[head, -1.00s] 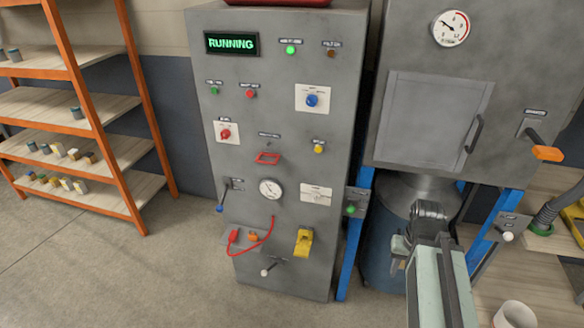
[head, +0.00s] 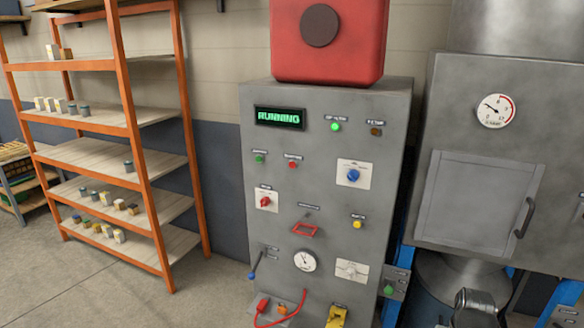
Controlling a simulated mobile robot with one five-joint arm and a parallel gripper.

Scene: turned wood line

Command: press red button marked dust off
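The grey control cabinet (head: 325,205) stands in the middle of the head view. A small red button (head: 292,165) sits on its upper left front, under a dark label too small to read. A small green button (head: 259,160) is just left of it. The lit display (head: 279,117) above reads RUNNING. Lower down, a red knob (head: 265,201) sits on a white plate. A dark metal part of my arm shows at the bottom right edge, in front of the drum and well away from the red button. My gripper's fingers do not show.
The cabinet also carries a blue knob (head: 353,175), a yellow button (head: 357,224), a red guard frame (head: 305,230) and a gauge (head: 304,261). A red box (head: 328,40) stands on top. Orange shelving (head: 135,150) is at left, with open floor (head: 190,300) between. A grey machine (head: 475,190) stands right.

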